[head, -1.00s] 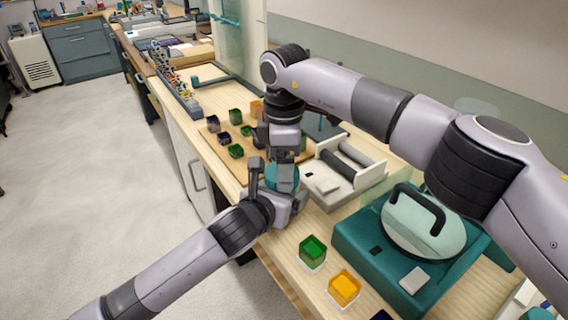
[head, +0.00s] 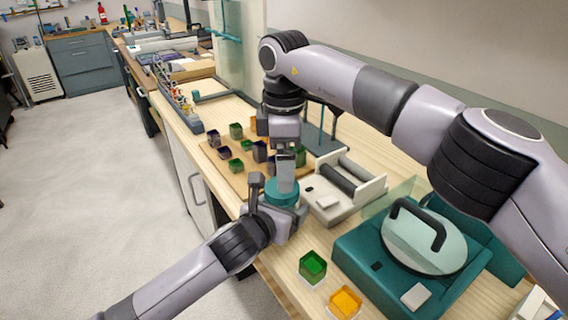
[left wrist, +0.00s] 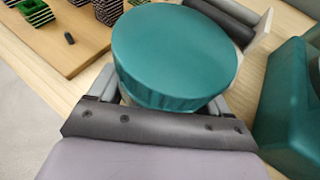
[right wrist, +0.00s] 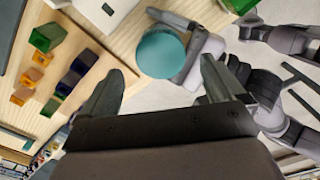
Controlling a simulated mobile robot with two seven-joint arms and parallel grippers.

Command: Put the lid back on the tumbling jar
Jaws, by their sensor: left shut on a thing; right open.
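The tumbling jar's round teal lid (left wrist: 175,52) sits on top of the jar in the left wrist view. A thin pale strip of the jar body (left wrist: 125,99) shows under its rim; the rest is hidden. My left gripper (head: 277,212) is shut on the jar, with a finger on each side below the lid, and holds it upright by the bench's front edge. My right gripper (right wrist: 160,85) is open and empty, pointing down above the lid. The lid (right wrist: 161,52) shows beyond its fingertips, apart from them. The lid also shows in the head view (head: 282,193).
A white roller unit (head: 338,205) stands right of the jar, with a teal machine (head: 372,270) with a round clear cover nearer. Several coloured blocks stand on a wooden board (head: 218,158) behind.

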